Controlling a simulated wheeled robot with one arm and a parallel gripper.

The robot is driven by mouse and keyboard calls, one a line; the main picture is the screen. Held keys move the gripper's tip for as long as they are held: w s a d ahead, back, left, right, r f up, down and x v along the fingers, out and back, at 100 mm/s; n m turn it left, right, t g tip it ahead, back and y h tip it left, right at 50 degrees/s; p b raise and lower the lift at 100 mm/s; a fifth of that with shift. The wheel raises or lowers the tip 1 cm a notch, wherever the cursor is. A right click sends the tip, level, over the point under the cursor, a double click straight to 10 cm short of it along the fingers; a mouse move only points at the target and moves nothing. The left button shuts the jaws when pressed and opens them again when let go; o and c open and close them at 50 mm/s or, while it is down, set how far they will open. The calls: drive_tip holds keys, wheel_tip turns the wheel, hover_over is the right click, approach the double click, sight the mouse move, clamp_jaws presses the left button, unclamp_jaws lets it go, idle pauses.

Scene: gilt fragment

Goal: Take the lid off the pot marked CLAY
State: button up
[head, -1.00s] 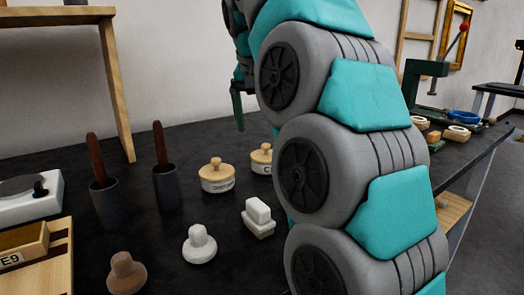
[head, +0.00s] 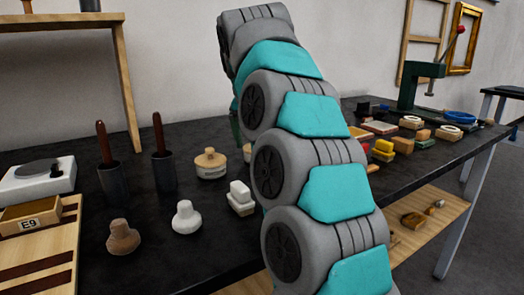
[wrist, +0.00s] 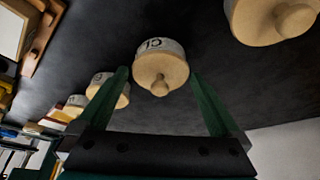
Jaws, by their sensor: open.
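In the wrist view a round pot (wrist: 162,48) has a white label with dark, partly readable marks. Its pale wooden lid (wrist: 160,72) with a round knob is on. I cannot read the whole word. My gripper (wrist: 160,76) is open, with one green finger on each side of this pot in the picture; contact is not visible. In the head view a lidded wooden pot (head: 211,164) stands on the dark bench, and another pot (head: 247,153) is mostly hidden behind my arm. My gripper is hidden there too.
More lidded pots (wrist: 108,88) line up at the left of the wrist view, and another (wrist: 272,18) is at upper right. The head view shows white knobbed pieces (head: 187,217), (head: 241,197), dark holders (head: 163,172), and a drawer marked E9 (head: 30,214).

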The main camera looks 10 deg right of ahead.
drive_tip(key=shift+c, duration=0.2)
drive_tip(key=c, duration=1)
drive_tip(key=shift+r, duration=0.2)
